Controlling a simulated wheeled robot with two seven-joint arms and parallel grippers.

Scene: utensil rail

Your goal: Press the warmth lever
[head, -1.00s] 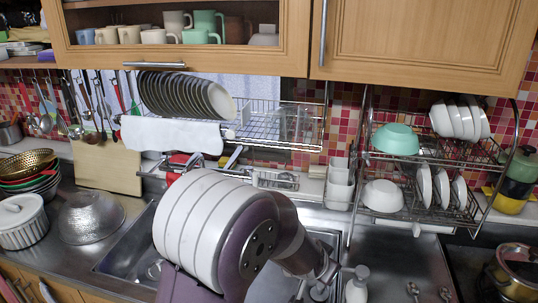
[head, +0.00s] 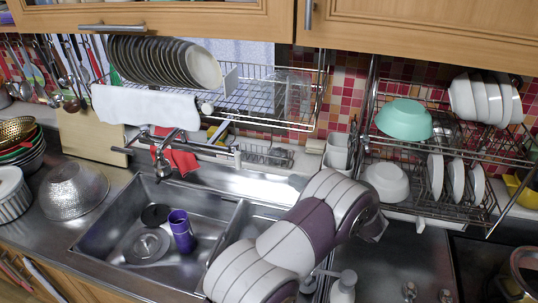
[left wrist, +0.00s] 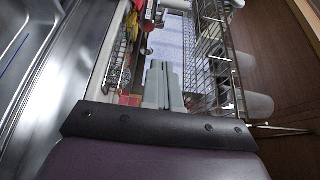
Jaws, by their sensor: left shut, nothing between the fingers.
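The mixer tap (head: 165,160) is on the back wall above the sink. A grey lever (head: 237,154) stands at its right end, and a dark handle (head: 122,150) sticks out at its left end. No mark shows which one is for warmth. My left arm rises from the bottom, and its end (head: 374,224) is right of the tap, apart from both handles; its fingers are hard to make out there. In the left wrist view my left gripper (left wrist: 162,72) is shut and empty. My right gripper is not in view.
A wire shelf (head: 270,121) with plates hangs above the tap. A red cloth (head: 180,158) is at the tap. The sink (head: 105,238) holds a purple cup (head: 181,229). A dish rack (head: 440,196) with bowls stands at the right, close to my left arm.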

